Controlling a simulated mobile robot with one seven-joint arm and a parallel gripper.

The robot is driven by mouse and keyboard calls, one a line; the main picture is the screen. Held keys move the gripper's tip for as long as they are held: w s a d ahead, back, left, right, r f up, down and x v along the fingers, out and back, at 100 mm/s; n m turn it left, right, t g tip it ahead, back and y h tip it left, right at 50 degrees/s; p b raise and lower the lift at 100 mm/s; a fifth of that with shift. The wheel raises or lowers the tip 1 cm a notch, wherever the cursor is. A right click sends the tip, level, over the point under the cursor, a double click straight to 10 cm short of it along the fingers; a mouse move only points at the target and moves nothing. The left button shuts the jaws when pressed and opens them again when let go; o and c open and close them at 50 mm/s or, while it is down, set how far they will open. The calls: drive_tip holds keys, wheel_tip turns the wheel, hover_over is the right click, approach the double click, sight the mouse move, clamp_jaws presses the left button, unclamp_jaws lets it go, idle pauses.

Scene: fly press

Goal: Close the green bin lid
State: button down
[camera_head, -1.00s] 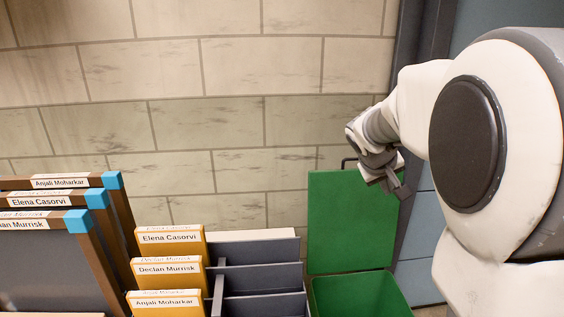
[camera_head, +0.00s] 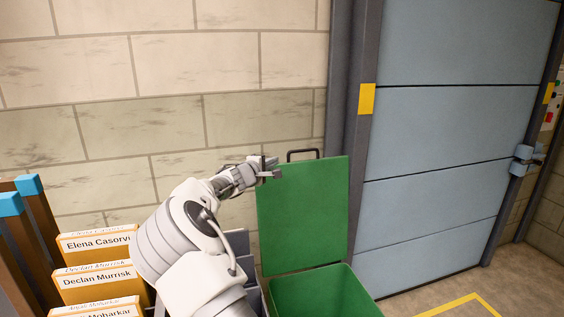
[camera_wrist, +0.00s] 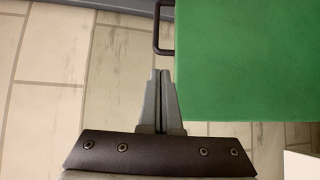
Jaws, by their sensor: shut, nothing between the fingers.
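The green bin (camera_head: 322,296) stands by the wall, open at the top. Its green lid (camera_head: 305,215) stands upright at the back of the bin, with a dark handle (camera_head: 303,152) on its top edge. My gripper (camera_head: 270,168) is shut and empty near the lid's upper left corner. In the wrist view my gripper (camera_wrist: 160,75) points past the side edge of the lid (camera_wrist: 245,65), and the handle (camera_wrist: 160,28) shows just ahead of the fingertips. I cannot tell whether the fingers touch the lid.
Yellow name-labelled folders (camera_head: 98,245) stand in a grey rack left of the bin, partly behind my arm. Brown boards with blue corners (camera_head: 28,186) stand further left. A blue-grey panelled door (camera_head: 450,140) and open floor (camera_head: 400,303) are on the right.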

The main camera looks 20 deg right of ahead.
drive_tip(key=shift+n, duration=0.3)
drive_tip(key=shift+w+a+p+x, duration=0.15)
drive_tip(key=shift+p+x, duration=0.35)
drive_tip(key=shift+x, duration=1.15)
drive_tip(key=shift+w+a+p+x, duration=0.15)
drive_tip(key=shift+p+x, duration=0.4)
drive_tip(key=shift+x, duration=1.15)
drive_tip(key=shift+w+a+p+x, duration=0.15)
drive_tip(key=shift+p+x, duration=0.35)
drive_tip(key=shift+x, duration=1.15)
drive_tip(key=shift+s+f+t, duration=0.1)
drive_tip(key=shift+s+t, duration=0.1)
drive_tip(key=shift+t, duration=0.1)
